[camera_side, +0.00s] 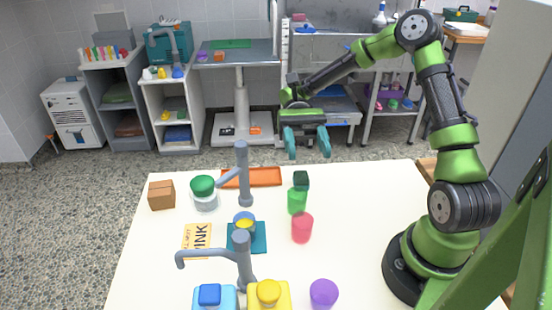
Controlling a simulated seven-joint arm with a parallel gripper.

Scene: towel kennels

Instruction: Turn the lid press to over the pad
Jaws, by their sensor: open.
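Two grey posts with side arms stand on the white table. The rear one (244,180) has a short arm pointing left and toward the camera, and looks like the lid press. The front one (243,262) has a longer arm reaching left with a down-bent end, like a spout. A teal pad (261,244) lies between them, carrying a small blue container with yellow in it (244,225). The rear arm's tip is left of the pad, near a green-lidded jar (204,200). My gripper (307,147) is open and empty, raised near the table's far edge, apart from both posts.
An orange tray (265,178) lies behind the rear post. Green cups (297,201), a red cup (302,228) and a purple cup (323,293) stand to the right. A brown box (161,195) and a printed card (197,240) are left. The table's right side is clear.

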